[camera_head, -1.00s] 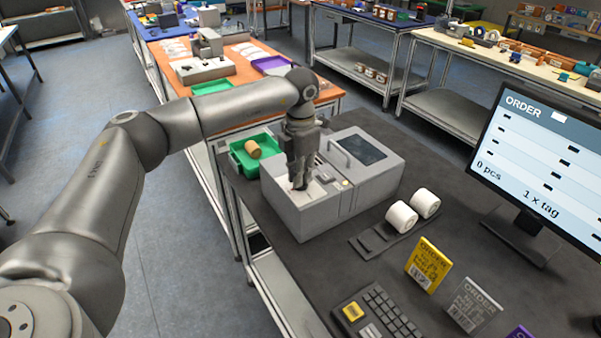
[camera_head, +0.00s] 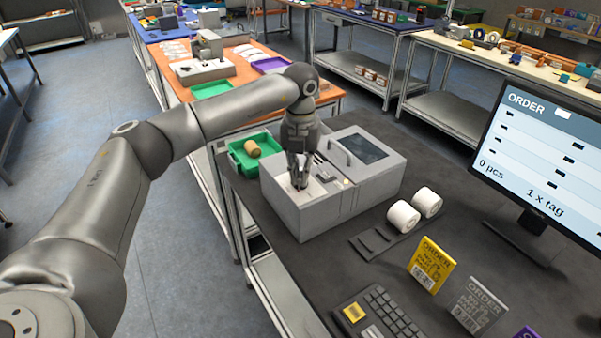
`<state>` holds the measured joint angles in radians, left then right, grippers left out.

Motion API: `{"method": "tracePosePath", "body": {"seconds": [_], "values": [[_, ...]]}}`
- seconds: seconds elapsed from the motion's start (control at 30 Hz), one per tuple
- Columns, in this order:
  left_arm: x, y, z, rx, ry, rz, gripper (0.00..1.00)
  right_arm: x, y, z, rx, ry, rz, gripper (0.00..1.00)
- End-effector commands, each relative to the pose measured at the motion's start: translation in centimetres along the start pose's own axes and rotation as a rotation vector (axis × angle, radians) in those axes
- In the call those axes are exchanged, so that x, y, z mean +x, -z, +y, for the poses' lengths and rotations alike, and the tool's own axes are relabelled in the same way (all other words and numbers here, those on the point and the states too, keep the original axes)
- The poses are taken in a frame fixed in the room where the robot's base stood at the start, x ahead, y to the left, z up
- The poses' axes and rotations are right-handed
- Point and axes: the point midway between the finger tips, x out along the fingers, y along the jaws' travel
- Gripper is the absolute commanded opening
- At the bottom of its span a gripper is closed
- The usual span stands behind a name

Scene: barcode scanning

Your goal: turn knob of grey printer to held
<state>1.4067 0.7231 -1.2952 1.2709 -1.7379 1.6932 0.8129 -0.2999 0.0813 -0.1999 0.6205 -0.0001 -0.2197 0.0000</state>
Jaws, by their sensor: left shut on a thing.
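The grey printer (camera_head: 350,198) stands on the dark table, with a dark screen (camera_head: 362,148) and a handle on its top. My left gripper (camera_head: 301,185) points down into the recessed left part of the printer's top. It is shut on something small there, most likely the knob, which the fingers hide. I cannot read which way the knob is turned. My right gripper is not in view.
A green tray (camera_head: 236,160) with a brown roll (camera_head: 252,148) stands behind the printer at left. Two white rolls (camera_head: 403,216), order cards (camera_head: 430,264), a keyboard (camera_head: 372,312) and a monitor (camera_head: 540,160) are to the right and front.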

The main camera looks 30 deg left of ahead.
Motion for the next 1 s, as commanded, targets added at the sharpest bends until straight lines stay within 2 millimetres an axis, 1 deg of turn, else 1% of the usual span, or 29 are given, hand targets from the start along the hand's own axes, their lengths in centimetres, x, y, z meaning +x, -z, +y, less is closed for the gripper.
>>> {"method": "tracePosePath", "body": {"seconds": [0.3, 0.6, 0.8, 1.0], "values": [[-0.14, -0.12, -0.02, -0.301, 0.003, -0.005, 0.0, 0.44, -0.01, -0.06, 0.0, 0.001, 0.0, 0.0], [-0.17, -0.12, -0.04, -0.55, 0.004, -0.004, 0.0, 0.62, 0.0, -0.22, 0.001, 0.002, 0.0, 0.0], [-0.17, -0.13, -0.01, -0.667, 0.003, -0.005, 0.0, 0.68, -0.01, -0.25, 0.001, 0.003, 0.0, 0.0], [-0.2, -0.15, 0.0, -0.735, 0.003, -0.006, 0.0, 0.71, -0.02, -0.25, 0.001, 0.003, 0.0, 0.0]]}}
